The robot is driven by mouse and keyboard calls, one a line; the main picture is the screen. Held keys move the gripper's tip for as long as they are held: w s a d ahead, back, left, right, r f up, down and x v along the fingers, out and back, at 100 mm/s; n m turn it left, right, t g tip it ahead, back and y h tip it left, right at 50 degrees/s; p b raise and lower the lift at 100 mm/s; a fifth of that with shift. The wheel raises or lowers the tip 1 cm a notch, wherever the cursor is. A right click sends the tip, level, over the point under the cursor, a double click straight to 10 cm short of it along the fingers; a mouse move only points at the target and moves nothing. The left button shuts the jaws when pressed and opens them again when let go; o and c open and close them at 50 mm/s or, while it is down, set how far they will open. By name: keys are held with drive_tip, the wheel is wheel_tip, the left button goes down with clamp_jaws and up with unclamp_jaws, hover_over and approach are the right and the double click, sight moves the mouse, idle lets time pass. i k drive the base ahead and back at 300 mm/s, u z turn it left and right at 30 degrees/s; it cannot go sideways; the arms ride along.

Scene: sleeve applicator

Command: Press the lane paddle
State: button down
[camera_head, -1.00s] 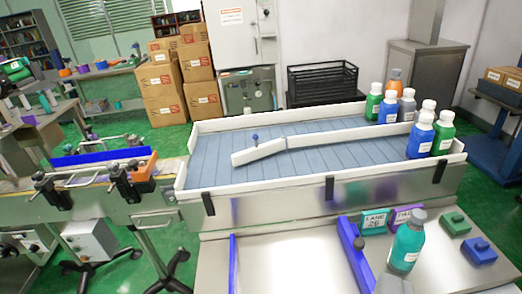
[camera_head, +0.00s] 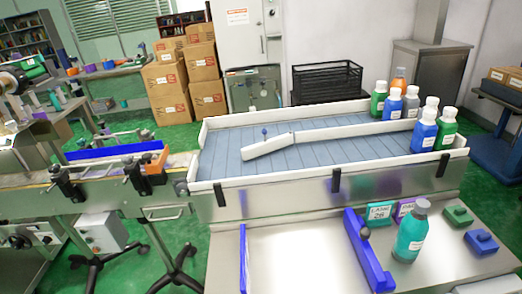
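A white diverter arm (camera_head: 267,146) with a blue knob (camera_head: 265,132) lies at an angle on the grey-blue slatted conveyor (camera_head: 225,165). It meets a white divider rail (camera_head: 345,130). On the steel bench to the right are a green block (camera_head: 458,216) and a blue block (camera_head: 481,242), each with a raised top. A teal "LANE 26" sign (camera_head: 380,213) and a purple sign (camera_head: 404,208), partly hidden by a teal bottle (camera_head: 411,235), stand nearby. Which part is the lane paddle I cannot tell. My gripper is not in view.
Several bottles (camera_head: 425,130) stand at the conveyor's right end. A feed conveyor (camera_head: 85,202) with black clamps joins from the left.

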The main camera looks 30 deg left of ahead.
sight(256, 150)
drive_tip(key=k, duration=1.15)
drive_tip(key=u, duration=0.6)
drive_tip(key=i, duration=2.45)
drive_tip(key=z, duration=0.75)
